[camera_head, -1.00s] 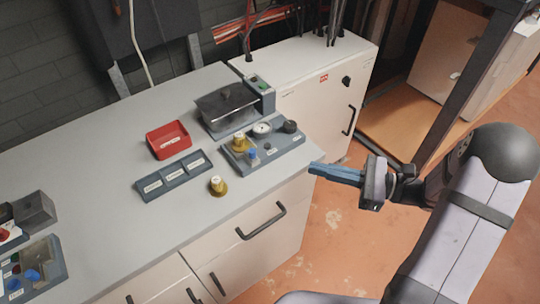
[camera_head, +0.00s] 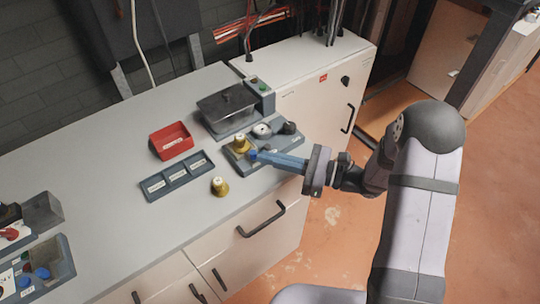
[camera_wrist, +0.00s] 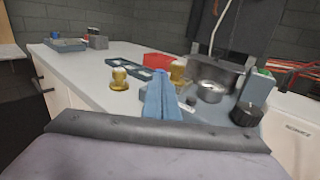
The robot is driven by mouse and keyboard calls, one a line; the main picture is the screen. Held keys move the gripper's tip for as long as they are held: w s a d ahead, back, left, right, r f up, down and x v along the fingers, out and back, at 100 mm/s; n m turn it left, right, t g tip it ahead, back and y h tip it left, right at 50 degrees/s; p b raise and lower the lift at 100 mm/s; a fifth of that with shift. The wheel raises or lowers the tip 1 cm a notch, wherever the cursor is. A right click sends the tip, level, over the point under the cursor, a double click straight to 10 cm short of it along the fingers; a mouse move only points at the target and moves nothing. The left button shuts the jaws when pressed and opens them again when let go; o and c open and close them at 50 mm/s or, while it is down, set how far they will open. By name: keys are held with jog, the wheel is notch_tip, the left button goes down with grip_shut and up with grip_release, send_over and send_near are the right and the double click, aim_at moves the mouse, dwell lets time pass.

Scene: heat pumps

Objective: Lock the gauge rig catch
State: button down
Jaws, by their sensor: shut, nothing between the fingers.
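The gauge rig is a grey-blue base (camera_head: 238,163) on the bench's right end. It carries a brass fitting (camera_head: 241,143), a round gauge (camera_head: 262,130) and a black knob (camera_head: 289,127). A small blue part (camera_head: 253,154), possibly the catch, shows at its front, right by my fingertips. My gripper (camera_head: 264,156) is shut and empty, its blue fingers reaching in from the right, low over the rig. I cannot tell whether they touch it. In the wrist view, my fingers (camera_wrist: 160,85) hide part of the rig; the gauge (camera_wrist: 210,90) and black knob (camera_wrist: 247,115) stand to their right.
A loose brass fitting (camera_head: 219,186) stands on the bench in front of a labelled tray (camera_head: 177,176). A red bin (camera_head: 171,141) and a lidded dark box (camera_head: 228,106) stand behind. More devices (camera_head: 40,265) sit at the far left. The bench middle is clear.

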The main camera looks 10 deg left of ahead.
dwell(0.3)
jog(key=shift+w+a, duration=0.6)
jog(key=shift+a, duration=0.25)
jog(key=shift+r, duration=0.35)
jog(key=shift+w+d, duration=0.1)
jog(key=shift+d, duration=0.1)
jog(key=shift+d+f, duration=0.15)
jog(key=shift+d, duration=0.35)
jog(key=s+d+b, duration=0.2)
jog(key=d, duration=1.1)
jog(key=shift+s+f, duration=0.2)
jog(key=shift+s, duration=0.1)
